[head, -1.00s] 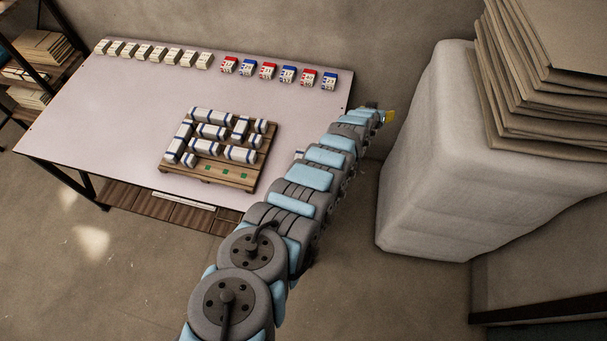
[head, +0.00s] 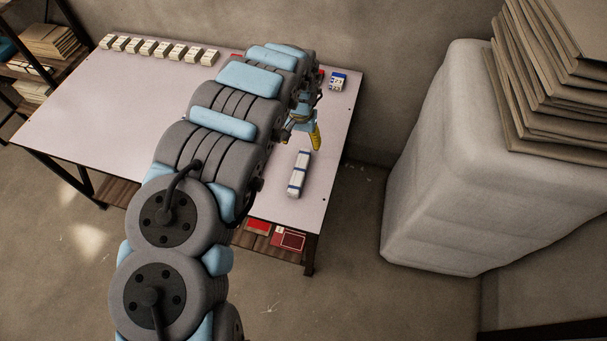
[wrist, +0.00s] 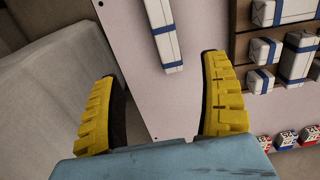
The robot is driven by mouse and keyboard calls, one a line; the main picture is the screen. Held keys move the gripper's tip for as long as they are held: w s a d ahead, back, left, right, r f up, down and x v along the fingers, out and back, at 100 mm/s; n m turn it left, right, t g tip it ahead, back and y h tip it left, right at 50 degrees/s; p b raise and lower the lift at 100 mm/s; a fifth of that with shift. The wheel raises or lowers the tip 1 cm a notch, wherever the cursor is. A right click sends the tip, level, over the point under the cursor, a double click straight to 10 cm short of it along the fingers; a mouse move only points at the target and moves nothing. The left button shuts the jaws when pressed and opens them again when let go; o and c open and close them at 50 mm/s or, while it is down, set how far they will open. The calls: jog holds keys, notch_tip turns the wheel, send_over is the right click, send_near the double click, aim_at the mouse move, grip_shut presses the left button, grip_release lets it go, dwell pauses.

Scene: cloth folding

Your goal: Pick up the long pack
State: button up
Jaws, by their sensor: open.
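The long pack (head: 299,174) is white with blue bands and lies alone on the right part of the table, apart from the pallet. It also shows at the top of the wrist view (wrist: 165,38), its far end cut off by the frame. My gripper (wrist: 160,68) is open and empty, its two yellow fingers spread wide. In the wrist view the pack's near end lies between and just beyond the fingertips. In the head view one yellow finger (head: 316,137) shows just beyond the pack's far end; the rest is partly hidden by my arm.
A wooden pallet (wrist: 237,74) with several white, blue-banded packs shows in the wrist view; my arm hides it in the head view. Small red and blue boxes (wrist: 287,140) stand near it. White boxes (head: 157,48) line the table's back edge. A large grey padded block (head: 440,170) stands right.

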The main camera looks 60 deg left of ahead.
jog(key=b, duration=0.2)
send_over(300, 170)
jog(key=shift+d+f, duration=0.1)
jog(key=shift+f, duration=6)
jog(key=shift+s+f+b, duration=0.1)
jog(key=shift+f+b, duration=1.35)
jog(key=shift+f, duration=1.2)
jog(key=shift+a, duration=0.2)
jog(key=shift+r, duration=0.1)
jog(key=c, duration=1.4)
